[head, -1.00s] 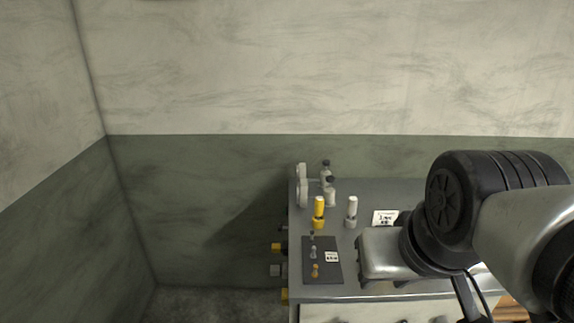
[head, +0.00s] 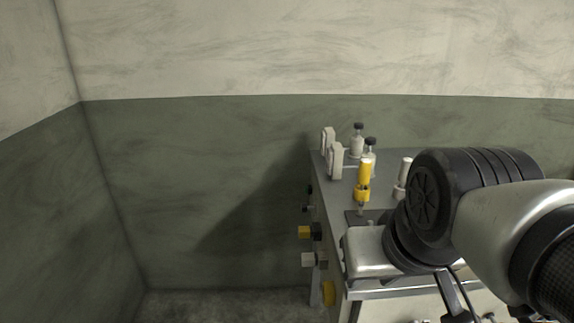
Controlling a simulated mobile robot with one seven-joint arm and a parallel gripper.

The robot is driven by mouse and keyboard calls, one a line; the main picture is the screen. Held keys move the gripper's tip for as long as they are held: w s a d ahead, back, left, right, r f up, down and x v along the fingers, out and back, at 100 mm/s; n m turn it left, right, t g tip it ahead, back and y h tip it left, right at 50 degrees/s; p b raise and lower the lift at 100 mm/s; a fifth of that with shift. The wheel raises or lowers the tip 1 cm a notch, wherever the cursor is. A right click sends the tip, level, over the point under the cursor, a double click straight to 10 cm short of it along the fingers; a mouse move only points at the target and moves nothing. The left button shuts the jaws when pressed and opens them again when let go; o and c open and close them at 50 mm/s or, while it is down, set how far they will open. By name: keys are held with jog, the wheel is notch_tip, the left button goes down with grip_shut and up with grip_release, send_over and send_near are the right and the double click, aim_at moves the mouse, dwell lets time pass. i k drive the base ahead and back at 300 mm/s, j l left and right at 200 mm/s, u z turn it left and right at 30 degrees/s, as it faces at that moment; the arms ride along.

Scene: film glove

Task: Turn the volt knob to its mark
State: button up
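A grey cabinet (head: 340,190) stands at the right, against the green wall, with controls on its top and left side. I cannot make out which control is the volt knob, and no label or mark for it can be read. On the left side are a round yellow knob (head: 329,293), a yellow and black part (head: 307,232) and a pale grey block (head: 308,260). My arm hides much of the top and front.
On the top stand a yellow-handled part (head: 363,180), a white-handled part (head: 403,175), pale grey upright parts (head: 335,160) and black-capped bottle-shaped parts (head: 357,140). A dark plate (head: 357,217) is mostly covered by my gripper. Space left of the cabinet is free.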

aim_at(304, 207)
jog(key=j+z, duration=0.25)
jog(key=j, duration=0.4)
jog(key=j+z, duration=0.25)
jog(key=j, duration=0.4)
jog(key=i+j+z, duration=0.25)
jog(key=j+z, duration=0.2)
jog(key=j, duration=0.15)
jog(key=i+j+z, duration=0.25)
jog(key=j+z, duration=0.2)
jog(key=j, duration=0.2)
jog(key=i+j+z, duration=0.3)
jog(key=j+z, duration=0.3)
jog(key=j+u, duration=0.1)
jog(key=u, duration=0.95)
jog(key=k+l+u, duration=0.1)
jog(key=u, duration=0.35)
jog(key=k+u, duration=0.1)
jog(key=u, duration=0.4)
jog(key=k+l+u, duration=0.1)
jog(key=u, duration=0.35)
